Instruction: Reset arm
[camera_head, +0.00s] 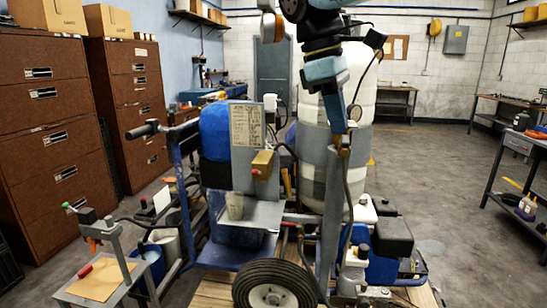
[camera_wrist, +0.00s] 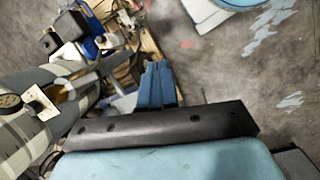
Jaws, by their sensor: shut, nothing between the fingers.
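My arm comes down from the top of the head view, black and light blue. My gripper (camera_head: 338,128) points downward in front of the white and grey tank (camera_head: 335,185) of the line striper. In the wrist view its blue fingers (camera_wrist: 157,68) are together with nothing between them. The striper has a blue frame (camera_head: 185,200), a grey box with a paper label (camera_head: 247,124) and a black wheel (camera_head: 274,285). A grey upright post stands just below the fingertips in the head view; I cannot tell whether they touch.
Brown filing cabinets (camera_head: 45,130) stand at the left. A small stand with a tan top (camera_head: 101,279) is at the front left. A workbench (camera_head: 520,145) is at the right edge. Grey floor (camera_head: 440,190) between striper and bench is mostly clear.

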